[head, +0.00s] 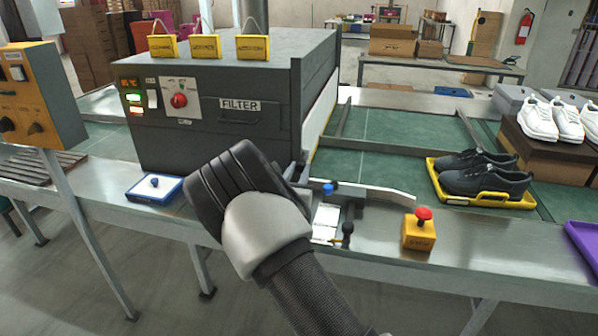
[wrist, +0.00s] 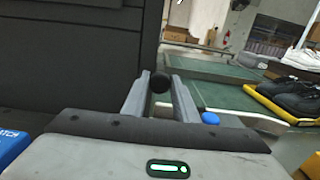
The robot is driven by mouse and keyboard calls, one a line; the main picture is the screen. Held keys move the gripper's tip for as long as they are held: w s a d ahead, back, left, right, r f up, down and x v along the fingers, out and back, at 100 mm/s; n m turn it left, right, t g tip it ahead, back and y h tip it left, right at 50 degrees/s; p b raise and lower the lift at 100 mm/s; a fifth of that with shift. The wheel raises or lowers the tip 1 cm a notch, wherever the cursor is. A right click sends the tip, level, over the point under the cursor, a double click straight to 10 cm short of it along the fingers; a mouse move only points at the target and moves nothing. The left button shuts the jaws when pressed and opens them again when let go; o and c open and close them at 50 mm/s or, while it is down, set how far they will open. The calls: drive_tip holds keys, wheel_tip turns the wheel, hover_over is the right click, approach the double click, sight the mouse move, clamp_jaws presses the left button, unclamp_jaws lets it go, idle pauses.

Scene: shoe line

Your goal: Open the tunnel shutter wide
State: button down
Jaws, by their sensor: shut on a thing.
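The tunnel is a dark grey box (head: 225,140) marked FILTER, left of centre in the head view; its dark wall (wrist: 70,60) fills the left of the wrist view. A pale panel (head: 320,112) shows along its right side, with part of a pale surface (wrist: 208,18) in the wrist view. I cannot tell how far the shutter is open. My gripper (wrist: 160,86) is at the tunnel's front right corner. Its two grey fingers are shut on a round black knob (wrist: 160,80). In the head view my wrist hides the knob and most of the fingers.
Black shoes (head: 482,172) sit on a yellow tray (head: 462,198) on the green belt at right. A red-topped yellow button box (head: 419,232) stands on the front ledge. A blue-edged pad (head: 150,196) lies left of my gripper. A yellow control panel (head: 42,95) stands far left.

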wheel_tip(320, 180, up, 19)
drive_tip(key=p, duration=0.9)
drive_tip(key=shift+p, duration=0.35)
drive_tip(key=c, duration=1.5)
unclamp_jaws()
drive_tip(key=shift+o, duration=0.2)
drive_tip(key=shift+f, duration=0.1)
drive_tip(key=v, duration=1.7)
drive_tip(key=shift+s, duration=0.25)
drive_tip(key=shift+a, duration=0.1)
